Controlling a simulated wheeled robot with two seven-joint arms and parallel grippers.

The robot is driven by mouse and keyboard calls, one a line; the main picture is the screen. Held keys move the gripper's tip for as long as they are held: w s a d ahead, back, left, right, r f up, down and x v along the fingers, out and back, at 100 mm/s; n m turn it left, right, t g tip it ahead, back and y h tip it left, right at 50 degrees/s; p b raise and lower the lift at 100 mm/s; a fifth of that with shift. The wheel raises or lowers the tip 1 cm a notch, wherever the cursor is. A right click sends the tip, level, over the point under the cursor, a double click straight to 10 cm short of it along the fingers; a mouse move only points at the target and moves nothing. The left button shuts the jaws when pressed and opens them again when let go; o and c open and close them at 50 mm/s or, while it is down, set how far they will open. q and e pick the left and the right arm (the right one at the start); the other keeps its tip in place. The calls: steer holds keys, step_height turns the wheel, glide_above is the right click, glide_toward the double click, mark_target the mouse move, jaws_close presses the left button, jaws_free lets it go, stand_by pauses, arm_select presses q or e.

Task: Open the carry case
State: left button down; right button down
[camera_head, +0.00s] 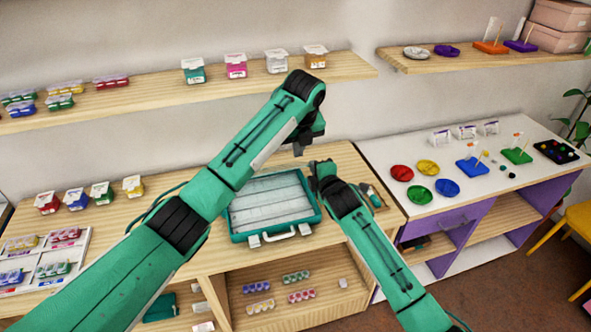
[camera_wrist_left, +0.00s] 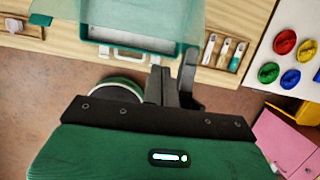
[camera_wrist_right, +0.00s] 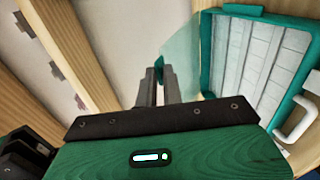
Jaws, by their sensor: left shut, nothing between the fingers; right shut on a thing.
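The teal carry case (camera_head: 233,238) lies on the wooden counter, its pale slatted inside facing up. Its white handle (camera_head: 278,236) and two white latches (camera_head: 254,241) are on the front side. A see-through teal panel, seemingly the lid (camera_wrist_right: 184,62), stands tilted up beside the case in the right wrist view. My right gripper (camera_head: 313,170) is shut on the panel's teal edge piece (camera_wrist_right: 158,66), above the case's right side.
A small wooden tray (camera_head: 376,198) with tools lies right of the case. Bead packs in a white divided tray (camera_head: 85,238) are at the left. A white table (camera_head: 430,160) with coloured dishes stands at the right. Shelves hold small boxes above.

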mark_target(294, 168)
arm_select(q)
steer(key=x, duration=0.9)
steer(key=shift+w+a+f, duration=0.15)
steer(key=shift+f, duration=0.25)
steer(key=shift+w+a+r, duration=0.25)
steer(key=shift+w+r, duration=0.3)
steer(key=shift+r, duration=0.15)
steer(key=shift+w+r, duration=0.15)
arm_select(e)
steer(key=shift+f, duration=0.2)
steer(key=shift+s+f, duration=0.1)
arm_select(q)
steer(key=shift+r, duration=0.1)
arm_select(e)
steer(key=c, duration=1.7)
jaws_free()
steer(key=shift+o, duration=0.4)
arm_select(q)
steer(key=shift+f, duration=0.25)
arm_select(e)
steer(key=shift+r, duration=0.25)
